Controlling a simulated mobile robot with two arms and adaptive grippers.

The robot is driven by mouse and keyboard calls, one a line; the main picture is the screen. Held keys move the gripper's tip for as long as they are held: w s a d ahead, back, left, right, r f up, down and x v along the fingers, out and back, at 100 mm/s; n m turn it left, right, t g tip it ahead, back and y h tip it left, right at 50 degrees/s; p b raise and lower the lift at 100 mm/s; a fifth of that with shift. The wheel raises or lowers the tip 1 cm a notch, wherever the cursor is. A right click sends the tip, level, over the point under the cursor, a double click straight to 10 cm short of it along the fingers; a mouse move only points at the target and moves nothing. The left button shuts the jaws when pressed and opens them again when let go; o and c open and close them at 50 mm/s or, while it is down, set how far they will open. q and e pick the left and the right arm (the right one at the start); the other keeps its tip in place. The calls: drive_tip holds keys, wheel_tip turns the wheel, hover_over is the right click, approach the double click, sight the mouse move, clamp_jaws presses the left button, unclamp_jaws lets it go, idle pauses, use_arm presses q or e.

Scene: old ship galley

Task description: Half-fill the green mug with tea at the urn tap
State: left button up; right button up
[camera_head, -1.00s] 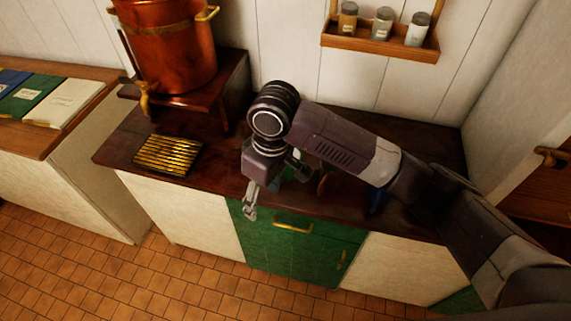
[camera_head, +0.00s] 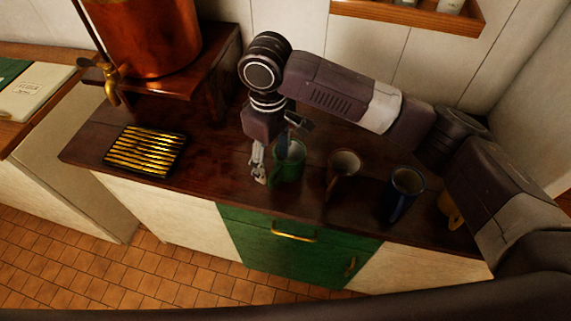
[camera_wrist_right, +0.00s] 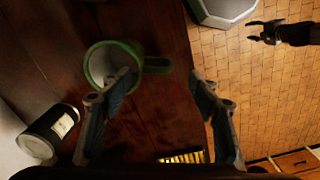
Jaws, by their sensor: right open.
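The green mug (camera_head: 290,172) stands upright on the dark wooden counter. My right gripper (camera_head: 271,160) is open at the mug's left side, pointing down. In the right wrist view the green mug (camera_wrist_right: 98,62) shows its open mouth, with its handle between the spread fingers (camera_wrist_right: 160,80); one finger overlaps the mouth. I cannot tell whether they touch. The copper urn (camera_head: 145,35) stands on a raised wooden stand at the back left, its brass tap (camera_head: 112,85) above the counter. My left gripper (camera_wrist_right: 262,31) shows in the right wrist view, its fingers apart and empty.
A brass-slatted drip tray (camera_head: 145,152) lies below the tap. A brown mug (camera_head: 343,173), a blue mug (camera_head: 404,192) and a yellow mug (camera_head: 449,209) stand to the right. A dark labelled jar (camera_wrist_right: 50,132) shows in the wrist view. The counter between tray and gripper is clear.

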sight(273, 170)
drive_tip(key=shift+w+f, duration=0.25)
drive_tip(key=shift+f, duration=0.2)
drive_tip(key=shift+w+f, duration=0.1)
drive_tip(key=shift+f, duration=0.5)
drive_tip(key=shift+s+f+p, duration=0.25)
drive_tip(key=shift+f+p, duration=0.15)
drive_tip(key=shift+f, duration=0.35)
wheel_tip(273, 170, down, 5)
drive_tip(key=shift+s+d+r+p, duration=0.1)
drive_tip(key=shift+d+p, duration=0.05)
drive_tip(key=shift+p, duration=0.55)
use_arm(q)
drive_tip(key=shift+w+d+r, duration=0.1)
drive_tip(key=shift+w+r, duration=0.6)
drive_tip(key=shift+r, duration=0.2)
use_arm(e)
drive_tip(key=c, duration=1.4)
